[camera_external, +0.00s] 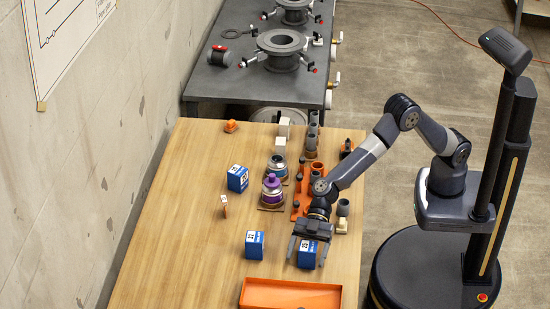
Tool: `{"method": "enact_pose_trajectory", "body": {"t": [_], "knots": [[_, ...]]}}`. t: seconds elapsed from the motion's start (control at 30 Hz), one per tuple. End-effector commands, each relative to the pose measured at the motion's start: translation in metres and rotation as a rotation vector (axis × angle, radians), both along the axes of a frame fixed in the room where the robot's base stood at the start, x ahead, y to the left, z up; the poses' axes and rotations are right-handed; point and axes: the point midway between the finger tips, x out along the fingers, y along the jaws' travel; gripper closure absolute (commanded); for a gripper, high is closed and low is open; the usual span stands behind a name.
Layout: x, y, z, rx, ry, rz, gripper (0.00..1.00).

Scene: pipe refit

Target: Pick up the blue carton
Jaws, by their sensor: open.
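Several blue cartons with white labels stand on the wooden table. One blue carton (307,259) is directly below my gripper, near the front right of the table. A second blue carton (254,250) stands a little to its left, apart from it. A third blue carton (237,184) stands farther back on the left. My gripper (308,255) is open and points down, with its fingers on either side of the right carton. I cannot tell whether the fingers touch it. The gripper body hides part of that carton's top.
An orange tray (290,284) lies in front of the cartons. A purple-topped part (272,187) and a silver part (277,166) stand behind. An orange rack (298,208) with grey cylinders is close behind my gripper. The table's left side (170,250) is clear.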

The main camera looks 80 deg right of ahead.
Motion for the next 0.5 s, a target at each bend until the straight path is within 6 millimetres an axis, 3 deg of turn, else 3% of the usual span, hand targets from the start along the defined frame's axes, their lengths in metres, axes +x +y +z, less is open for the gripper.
{"method": "enact_pose_trajectory", "body": {"t": [0.17,0.5], "knots": [[0.0,0.0,-0.0003,0.0,0.0,0.0,0.22],[-0.0001,-0.0002,-0.0001,0.0,0.0,0.0,0.5]]}}
